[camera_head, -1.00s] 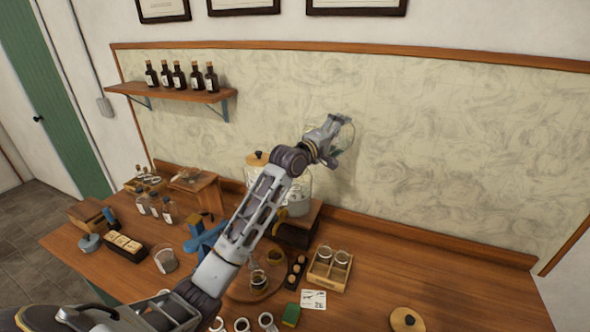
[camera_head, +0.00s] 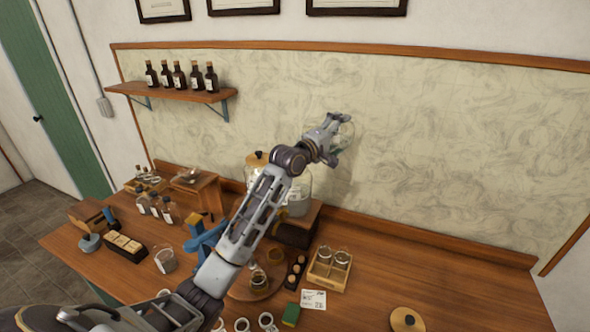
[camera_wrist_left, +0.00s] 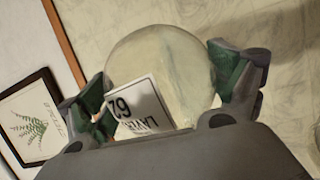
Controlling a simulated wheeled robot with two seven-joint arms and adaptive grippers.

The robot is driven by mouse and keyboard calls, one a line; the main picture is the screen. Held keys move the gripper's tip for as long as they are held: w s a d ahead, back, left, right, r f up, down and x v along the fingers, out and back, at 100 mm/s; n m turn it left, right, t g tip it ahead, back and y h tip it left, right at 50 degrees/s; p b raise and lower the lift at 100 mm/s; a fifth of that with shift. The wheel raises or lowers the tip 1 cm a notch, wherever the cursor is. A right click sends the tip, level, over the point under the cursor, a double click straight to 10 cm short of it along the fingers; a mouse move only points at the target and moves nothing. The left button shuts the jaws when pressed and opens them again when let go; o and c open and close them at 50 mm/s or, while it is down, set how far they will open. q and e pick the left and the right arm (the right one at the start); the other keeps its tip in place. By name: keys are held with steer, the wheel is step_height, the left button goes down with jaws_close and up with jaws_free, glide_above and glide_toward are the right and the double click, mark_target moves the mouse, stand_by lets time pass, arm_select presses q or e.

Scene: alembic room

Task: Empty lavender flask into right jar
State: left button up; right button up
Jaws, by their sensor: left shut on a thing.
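My left gripper (camera_head: 338,138) is shut on the lavender flask (camera_head: 347,132), a round clear flask held high in front of the pale wall panel. In the left wrist view the flask (camera_wrist_left: 185,75) sits between the green finger pads, with a white label (camera_wrist_left: 140,108) reading "LAVE" and "62", upside down in that picture. I cannot tell what is inside. The right jar (camera_head: 299,197) is a large clear jar on a dark wooden stand, lower and left of the gripper, partly hidden by my arm. Its lid is off. My right gripper is not in view.
A lidded jar (camera_head: 256,160) stands left of the open one. A round wooden lid (camera_head: 406,319) lies at the front right of the table (camera_head: 450,285). A crate with small jars (camera_head: 328,270) stands mid-table. Dark bottles (camera_head: 180,78) line the wall shelf. The table's right side is mostly clear.

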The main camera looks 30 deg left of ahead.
arm_select(q)
steer(key=shift+a+r+n+t, duration=0.3)
steer(key=shift+r+n, duration=0.45)
steer(key=shift+n, duration=0.05)
steer(key=shift+a+r+n+t, duration=0.25)
steer(key=shift+r+n+t, duration=0.05)
steer(key=shift+r+n, duration=0.45)
stand_by(3.2)
stand_by(0.8)
steer(key=shift+d+f+m+g, duration=0.25)
steer(key=shift+f+m+g, duration=0.05)
steer(key=shift+f+m, duration=0.35)
steer(key=shift+d+f+m+g, duration=0.2)
steer(key=shift+f+m+g, duration=0.1)
steer(key=shift+f+m, duration=0.3)
steer(key=shift+f, duration=0.1)
steer(key=shift+d+f+m, duration=0.15)
steer(key=shift+f+m, duration=0.35)
steer(key=shift+m, duration=0.1)
steer(key=shift+f, duration=0.1)
steer(key=shift+f+m+g, duration=0.3)
steer(key=shift+f+m, duration=0.2)
steer(key=shift+m, duration=0.1)
